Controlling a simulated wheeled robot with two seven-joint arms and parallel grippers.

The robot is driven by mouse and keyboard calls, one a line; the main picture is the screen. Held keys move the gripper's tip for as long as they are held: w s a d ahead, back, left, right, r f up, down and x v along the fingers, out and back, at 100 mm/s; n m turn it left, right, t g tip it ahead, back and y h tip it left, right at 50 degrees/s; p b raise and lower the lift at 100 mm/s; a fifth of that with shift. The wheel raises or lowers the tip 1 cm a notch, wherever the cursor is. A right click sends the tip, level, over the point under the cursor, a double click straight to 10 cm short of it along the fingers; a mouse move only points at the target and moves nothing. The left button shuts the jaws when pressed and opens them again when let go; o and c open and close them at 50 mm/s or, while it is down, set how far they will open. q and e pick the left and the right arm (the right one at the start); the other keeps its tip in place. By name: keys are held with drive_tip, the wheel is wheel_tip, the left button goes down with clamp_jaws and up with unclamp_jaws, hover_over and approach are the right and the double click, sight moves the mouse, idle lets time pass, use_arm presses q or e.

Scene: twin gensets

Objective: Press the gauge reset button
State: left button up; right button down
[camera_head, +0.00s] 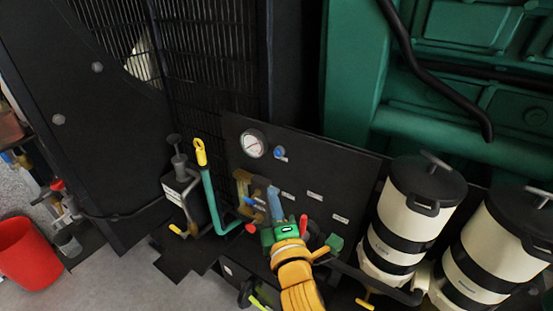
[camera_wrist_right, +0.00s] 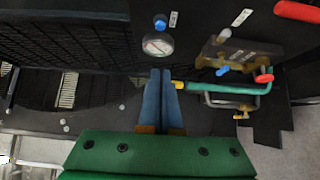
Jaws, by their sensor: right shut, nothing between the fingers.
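A round white gauge (camera_head: 252,144) with a red mark sits on the black panel (camera_head: 308,163) in the head view. A small blue button (camera_head: 280,152) is just right of it. In the right wrist view the gauge (camera_wrist_right: 158,45) lies just beyond the fingertips, and the blue button (camera_wrist_right: 160,21) is above it. My right gripper (camera_head: 273,190) has its blue fingers shut with nothing between them. In the head view its tips appear below the gauge and button, apart from both. The fingers (camera_wrist_right: 160,72) also show in the wrist view. My left gripper is not in view.
A brown valve block (camera_head: 243,183) and a teal pipe with a yellow handle (camera_head: 200,152) are left of the gripper. Cream canisters (camera_head: 400,222) stand to the right. A red bucket (camera_head: 28,252) is on the floor at far left. The upper panel looks clear.

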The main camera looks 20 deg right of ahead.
sight(276, 162)
drive_tip(key=w+d+p, duration=0.2)
drive_tip(key=w+d, duration=0.2)
drive_tip(key=w, duration=0.8)
drive_tip(key=shift+d, duration=0.4)
drive_tip(key=shift+r, duration=0.1)
